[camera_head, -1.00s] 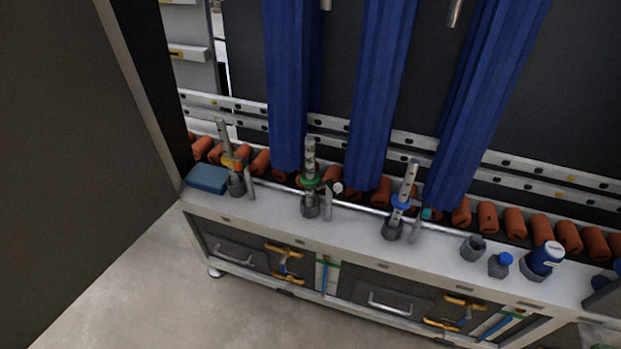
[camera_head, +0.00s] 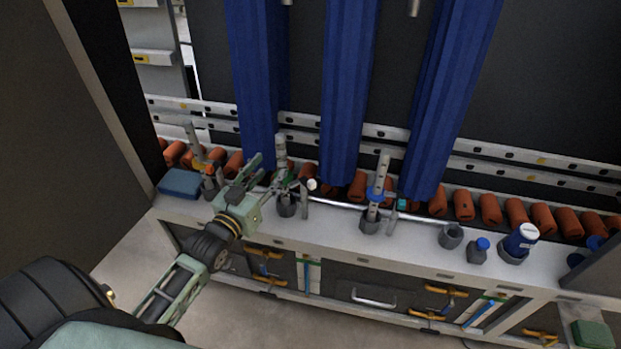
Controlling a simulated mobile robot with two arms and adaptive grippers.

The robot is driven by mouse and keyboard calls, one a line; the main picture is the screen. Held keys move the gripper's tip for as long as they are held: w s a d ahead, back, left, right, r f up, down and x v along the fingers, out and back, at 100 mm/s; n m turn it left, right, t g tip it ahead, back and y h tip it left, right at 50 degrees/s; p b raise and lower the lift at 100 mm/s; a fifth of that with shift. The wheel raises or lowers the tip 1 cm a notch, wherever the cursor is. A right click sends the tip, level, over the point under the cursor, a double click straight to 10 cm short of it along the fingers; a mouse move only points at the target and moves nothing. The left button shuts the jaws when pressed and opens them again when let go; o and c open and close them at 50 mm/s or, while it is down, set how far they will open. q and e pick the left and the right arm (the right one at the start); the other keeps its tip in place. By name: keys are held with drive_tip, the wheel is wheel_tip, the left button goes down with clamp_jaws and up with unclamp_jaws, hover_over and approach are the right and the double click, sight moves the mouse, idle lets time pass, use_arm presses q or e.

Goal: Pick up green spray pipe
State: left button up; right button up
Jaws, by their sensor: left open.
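The green spray pipe (camera_head: 281,148) stands upright in a dark round holder (camera_head: 286,209) on the white bench, left of the middle. My left gripper (camera_head: 272,175) reaches in from the lower left with its fingers spread open. Its fingertips are close to the pipe's lower part and partly cover the green band. I cannot tell whether they touch the pipe. My right gripper is not in view.
Blue curtains (camera_head: 345,90) hang behind.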

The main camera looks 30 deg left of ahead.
sight(279, 156)
use_arm(q)
drive_tip(key=w, duration=0.4)
drive_tip(key=w+r, duration=0.1)
drive_tip(key=w, duration=0.2)
drive_tip(key=shift+a, duration=0.25)
drive_tip(key=shift+w+f+p, duration=0.15)
drive_tip(key=shift+w+p, duration=0.15)
drive_tip(key=shift+w, duration=0.15)
clamp_jaws()
